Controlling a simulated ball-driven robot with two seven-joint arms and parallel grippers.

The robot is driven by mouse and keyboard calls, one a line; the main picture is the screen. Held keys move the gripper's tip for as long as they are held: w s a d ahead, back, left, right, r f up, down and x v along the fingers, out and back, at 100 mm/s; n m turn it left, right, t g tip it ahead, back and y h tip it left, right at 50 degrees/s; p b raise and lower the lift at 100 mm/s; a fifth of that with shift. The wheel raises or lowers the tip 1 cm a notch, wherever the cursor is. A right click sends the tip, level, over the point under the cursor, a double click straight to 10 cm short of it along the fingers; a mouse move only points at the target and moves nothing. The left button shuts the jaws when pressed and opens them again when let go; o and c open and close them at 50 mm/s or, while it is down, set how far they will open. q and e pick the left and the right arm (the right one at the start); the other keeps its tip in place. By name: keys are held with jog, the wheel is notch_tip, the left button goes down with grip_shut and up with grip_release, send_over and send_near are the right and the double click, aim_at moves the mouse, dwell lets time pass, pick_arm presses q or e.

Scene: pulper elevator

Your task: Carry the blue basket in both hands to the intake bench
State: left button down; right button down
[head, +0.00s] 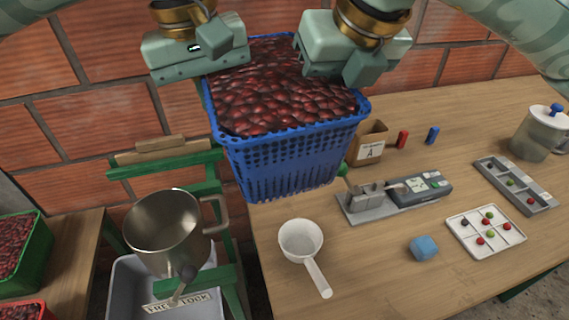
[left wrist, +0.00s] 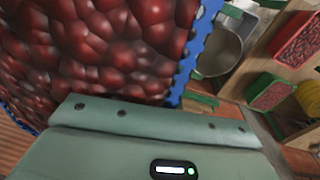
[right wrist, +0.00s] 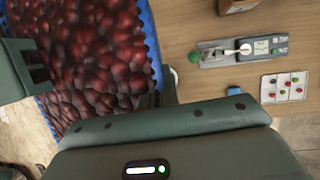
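The blue basket (head: 290,165) is full of dark red cherries and hangs upright in the upper middle of the head view. My left gripper (head: 205,65) is at its left rim and my right gripper (head: 340,62) at its right rim; both appear shut on it. The rim also shows in the left wrist view (left wrist: 187,62) and the right wrist view (right wrist: 150,38). The fingertips' grip is partly hidden. The wooden bench (head: 370,275) fills the right side. The basket appears over its left back part; the gap beneath is hard to judge.
A scale (head: 395,197), a brown box (head: 368,143), a white scoop (head: 302,240), a blue block (head: 424,247), sample trays (head: 459,236) and a lidded jug (head: 540,133) stand on the bench. A metal pot (head: 165,232) and green frame are left. A brick wall stands behind.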

pick_arm(q)
jog(key=shift+w+d+r, duration=0.1)
jog(key=shift+w+d, duration=0.05)
jog(key=shift+w, duration=0.05)
pick_arm(e)
jog(key=shift+w+d+r, duration=0.2)
jog(key=shift+d, duration=0.3)
